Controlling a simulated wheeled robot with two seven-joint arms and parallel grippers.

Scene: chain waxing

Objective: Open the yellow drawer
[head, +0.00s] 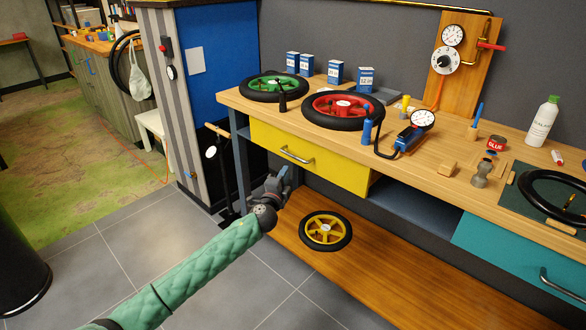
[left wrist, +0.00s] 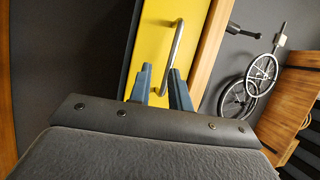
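The yellow drawer (head: 335,168) is under the left part of the wooden workbench, and its front looks flush with the bench. Its metal bar handle (head: 297,156) is on the front; in the left wrist view the handle (left wrist: 177,45) lies just beyond my fingertips, against the yellow front (left wrist: 154,45). My left gripper (head: 285,178) is below and slightly left of the handle in the head view. Its two blue-grey fingers (left wrist: 160,78) are spread, with nothing between them and apart from the handle. My right gripper is in neither view.
The bench top (head: 450,160) holds wheels, boxes, a pump and a bottle. A yellow-rimmed wheel (head: 325,231) lies on the lower wooden shelf (head: 375,275). A teal drawer (head: 520,262) is at the right. Grey floor in front is clear.

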